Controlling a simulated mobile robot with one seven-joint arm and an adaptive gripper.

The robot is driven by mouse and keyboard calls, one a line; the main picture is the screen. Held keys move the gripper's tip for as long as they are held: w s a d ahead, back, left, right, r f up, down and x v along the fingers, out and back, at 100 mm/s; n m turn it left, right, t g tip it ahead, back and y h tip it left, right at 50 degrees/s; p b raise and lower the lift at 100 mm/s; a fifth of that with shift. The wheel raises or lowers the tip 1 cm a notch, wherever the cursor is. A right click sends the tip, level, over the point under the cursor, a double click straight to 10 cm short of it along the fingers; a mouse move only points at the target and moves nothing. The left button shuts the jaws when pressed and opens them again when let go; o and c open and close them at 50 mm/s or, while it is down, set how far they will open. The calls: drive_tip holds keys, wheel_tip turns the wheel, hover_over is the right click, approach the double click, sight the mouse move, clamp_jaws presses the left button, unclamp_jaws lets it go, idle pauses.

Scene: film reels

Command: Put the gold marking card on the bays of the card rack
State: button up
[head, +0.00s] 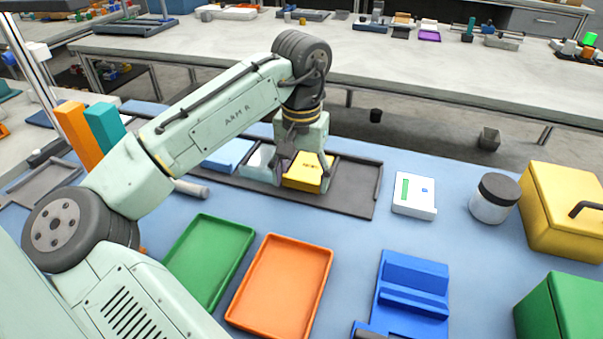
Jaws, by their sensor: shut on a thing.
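The gold marking card (306,177), a yellow block-like piece with small dark lettering, is between the fingers of my gripper (303,172). My gripper points down and is shut on it. The card is at or just over the dark grey card rack (352,188); I cannot tell whether it touches the rack floor. To its left a pale card (261,163) and a light blue card (228,156) sit in the rack. The rack's right end is bare. My arm hides part of the rack's left side.
A green tray (208,262) and an orange tray (281,284) lie in front. A blue stepped holder (412,290), a white box (414,195), a dark-lidded jar (494,199) and a yellow case (560,212) stand to the right. Orange (78,135) and teal (104,124) blocks stand at left.

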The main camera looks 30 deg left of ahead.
drive_tip(key=shift+f, duration=0.15)
drive_tip(key=o, duration=1)
wheel_tip(320, 180, up, 12)
drive_tip(key=shift+r, duration=0.2)
